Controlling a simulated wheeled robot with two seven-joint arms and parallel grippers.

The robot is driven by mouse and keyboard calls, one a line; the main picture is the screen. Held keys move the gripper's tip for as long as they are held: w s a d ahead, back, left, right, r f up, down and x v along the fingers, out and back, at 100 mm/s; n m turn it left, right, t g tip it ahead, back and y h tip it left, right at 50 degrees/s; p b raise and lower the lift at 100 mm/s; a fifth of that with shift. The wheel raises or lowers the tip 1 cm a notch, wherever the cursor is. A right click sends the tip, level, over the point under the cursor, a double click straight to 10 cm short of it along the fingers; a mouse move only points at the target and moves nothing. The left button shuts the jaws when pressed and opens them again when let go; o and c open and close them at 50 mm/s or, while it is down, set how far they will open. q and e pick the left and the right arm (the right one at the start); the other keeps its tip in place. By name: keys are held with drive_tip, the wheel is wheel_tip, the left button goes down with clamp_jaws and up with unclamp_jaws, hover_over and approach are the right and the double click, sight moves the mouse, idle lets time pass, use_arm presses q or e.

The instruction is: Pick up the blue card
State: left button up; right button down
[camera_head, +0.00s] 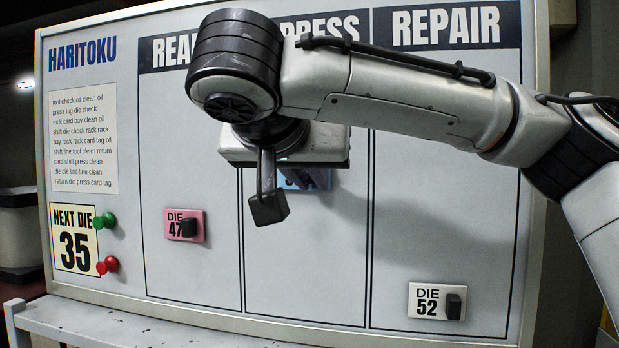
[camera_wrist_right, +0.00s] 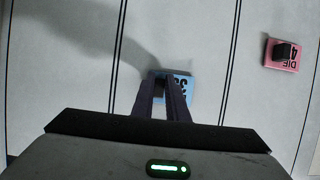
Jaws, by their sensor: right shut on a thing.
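The blue card (camera_head: 306,180) is in the PRESS column of the white board, mostly hidden behind my right gripper (camera_head: 270,203) in the head view. In the right wrist view the blue card (camera_wrist_right: 187,88) shows between and beside the fingertips, with dark digits partly covered. My right gripper (camera_wrist_right: 165,88) is shut on the card's dark knob, its fingers close to the board. I cannot tell whether the card touches the board. My left gripper is not in view.
A pink DIE 47 card (camera_head: 176,226) hangs in the left column. A white DIE 52 card (camera_head: 424,301) is at the lower right, under REPAIR. A NEXT DIE 35 sign (camera_head: 74,243) has a green pin (camera_head: 104,221) and a red pin (camera_head: 108,265) beside it. A ledge (camera_head: 110,330) runs below the board.

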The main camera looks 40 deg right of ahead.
use_arm(q)
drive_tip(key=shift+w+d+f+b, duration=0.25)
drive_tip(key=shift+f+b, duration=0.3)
drive_tip(key=shift+b, duration=0.45)
use_arm(e)
drive_tip(key=r+v, duration=0.1)
drive_tip(key=v, duration=1.4)
drive_tip(key=shift+r, duration=0.45)
use_arm(q)
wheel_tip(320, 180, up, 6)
drive_tip(key=p, duration=0.7)
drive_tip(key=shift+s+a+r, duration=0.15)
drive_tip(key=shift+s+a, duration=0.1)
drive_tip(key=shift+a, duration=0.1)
use_arm(e)
drive_tip(key=s+a, duration=0.1)
drive_tip(key=a, duration=0.1)
drive_tip(key=s+a, duration=0.1)
drive_tip(key=s, duration=0.1)
drive_tip(key=shift+s+a, duration=0.2)
drive_tip(key=shift+a, duration=0.2)
